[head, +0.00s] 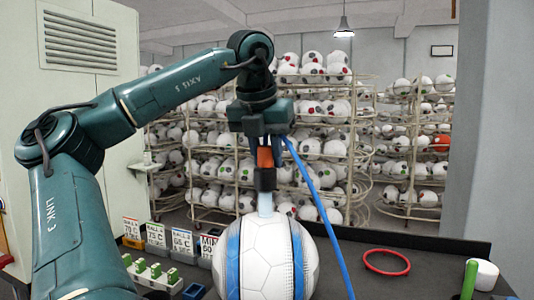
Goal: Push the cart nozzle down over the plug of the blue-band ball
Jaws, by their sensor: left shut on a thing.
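The white ball (265,262) with blue bands sits on the dark table, low in the middle of the head view. A pale bluish plug (265,204) stands upright on its top. My left gripper (264,150) points down above the ball, shut on the orange and black nozzle (265,178). The nozzle is upright and in line with the plug. Its black lower end meets the plug's upper part; I cannot tell how far it goes over it. A blue hose (315,195) runs from beside the gripper down to the right. My right gripper is not in view.
A red ring (386,262) lies on the dark table (430,262) right of the ball. A green-handled tool (468,280) and a white round item (484,274) are at far right. Small labelled bins (155,238) and a green-topped rack (152,273) stand left. Ball racks fill the background.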

